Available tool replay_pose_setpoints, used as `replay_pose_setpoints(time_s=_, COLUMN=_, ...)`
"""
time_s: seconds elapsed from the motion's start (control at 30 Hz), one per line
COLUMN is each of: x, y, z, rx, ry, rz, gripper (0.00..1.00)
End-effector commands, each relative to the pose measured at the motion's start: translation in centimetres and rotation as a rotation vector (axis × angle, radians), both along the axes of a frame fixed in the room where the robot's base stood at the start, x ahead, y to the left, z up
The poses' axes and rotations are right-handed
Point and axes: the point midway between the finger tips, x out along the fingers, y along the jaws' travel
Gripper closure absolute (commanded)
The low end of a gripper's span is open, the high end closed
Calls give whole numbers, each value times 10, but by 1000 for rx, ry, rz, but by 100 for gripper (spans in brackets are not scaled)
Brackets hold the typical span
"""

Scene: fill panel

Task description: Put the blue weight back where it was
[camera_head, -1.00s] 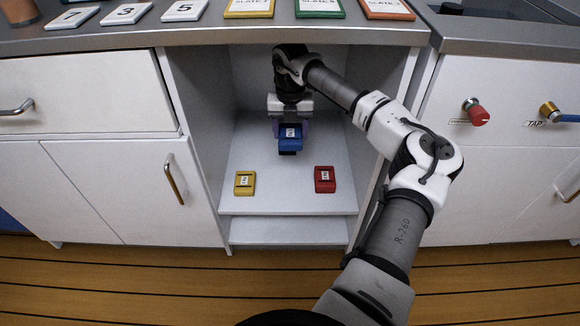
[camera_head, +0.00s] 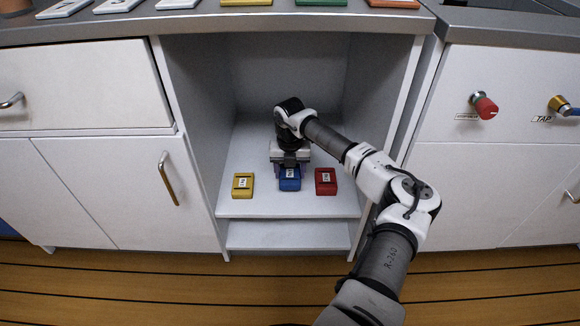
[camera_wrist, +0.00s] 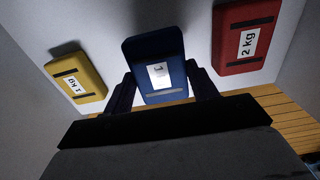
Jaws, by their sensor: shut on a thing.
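The blue weight (camera_head: 289,179) is at the front of the cabinet shelf (camera_head: 262,208), between the yellow weight (camera_head: 243,186) and the red weight (camera_head: 326,182). My gripper (camera_head: 290,168) is above it with its fingers shut on its sides. In the wrist view the blue weight (camera_wrist: 158,66) sits between the two dark fingers (camera_wrist: 160,92). Its white label is partly washed out by glare. It appears at or very near the shelf surface; I cannot tell if it touches. The wrist view also shows the yellow weight (camera_wrist: 77,79) on the left and the red weight (camera_wrist: 246,38), labelled 2 kg, on the right.
The open cabinet bay has side walls (camera_head: 197,110) close to the arm and a lower step (camera_head: 285,236) in front. The countertop (camera_head: 300,18) overhangs above. A red knob (camera_head: 485,105) and a tap knob (camera_head: 560,105) stick out at right.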

Motion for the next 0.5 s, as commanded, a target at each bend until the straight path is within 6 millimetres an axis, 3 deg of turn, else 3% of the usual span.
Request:
replay_pose_setpoints(time_s=0.2, x=0, y=0, z=-30, rx=1, ry=0, rz=-1, gripper=100)
replay_pose_setpoints(time_s=0.5, x=1, y=0, z=-32, rx=0, ry=-3, rz=0, gripper=100)
